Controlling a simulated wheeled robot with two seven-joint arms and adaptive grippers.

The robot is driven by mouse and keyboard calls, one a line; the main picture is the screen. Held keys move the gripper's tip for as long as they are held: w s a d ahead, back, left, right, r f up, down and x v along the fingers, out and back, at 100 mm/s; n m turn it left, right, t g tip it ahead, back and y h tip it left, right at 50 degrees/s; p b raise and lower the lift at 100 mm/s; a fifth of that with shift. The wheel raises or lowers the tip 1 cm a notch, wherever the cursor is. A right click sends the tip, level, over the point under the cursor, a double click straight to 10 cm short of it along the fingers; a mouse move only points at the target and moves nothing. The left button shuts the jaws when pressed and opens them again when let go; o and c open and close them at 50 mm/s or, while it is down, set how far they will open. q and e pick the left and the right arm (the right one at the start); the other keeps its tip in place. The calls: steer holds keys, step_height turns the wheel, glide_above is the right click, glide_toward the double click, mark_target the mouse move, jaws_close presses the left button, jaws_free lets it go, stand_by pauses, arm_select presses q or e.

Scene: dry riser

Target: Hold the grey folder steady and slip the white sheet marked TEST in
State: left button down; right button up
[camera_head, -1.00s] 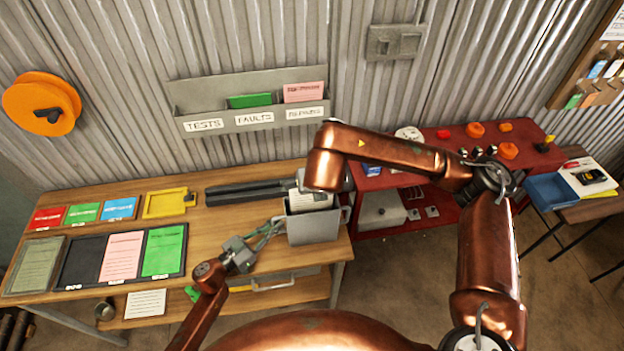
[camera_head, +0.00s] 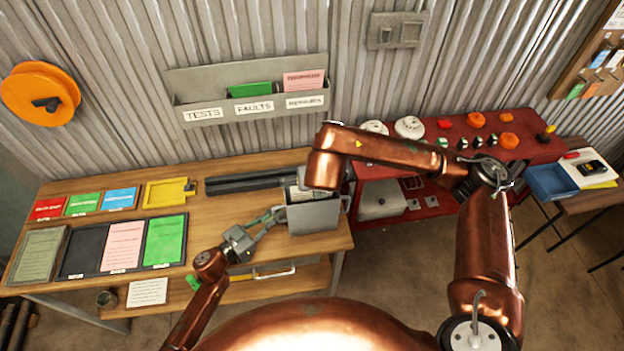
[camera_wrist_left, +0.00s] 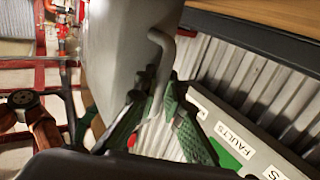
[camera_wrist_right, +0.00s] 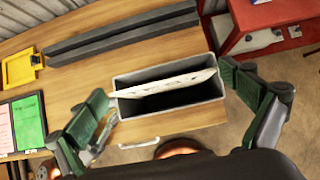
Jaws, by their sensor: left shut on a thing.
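The grey folder (camera_head: 313,216) is an open-topped box with side handles at the front right of the wooden bench. My left gripper (camera_head: 276,216) is shut on its left handle (camera_wrist_left: 161,50), which shows between the green fingers in the left wrist view. A white sheet (camera_wrist_right: 165,86) stands inside the folder, its upper edge a little above the rim; its marking cannot be read. My right gripper (camera_wrist_right: 165,87) is above the folder with its fingers wide apart on either side, not touching the sheet. In the head view my right forearm hides it.
Dark grey bars (camera_head: 250,184) lie behind the folder, with a yellow frame (camera_head: 168,193) left of them. Coloured cards and a dark tray (camera_head: 85,255) fill the bench's left. A wall rack (camera_head: 247,105) hangs behind. A red bench (camera_head: 450,150) stands right.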

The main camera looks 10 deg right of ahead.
steer(key=v, duration=1.2)
stand_by(0.4)
arm_select(q)
steer(key=c, duration=2)
jaws_free()
steer(key=shift+o, duration=0.2)
steer(key=v, duration=1.2)
steer(key=shift+s+f, duration=0.1)
steer(key=shift+s, duration=0.05)
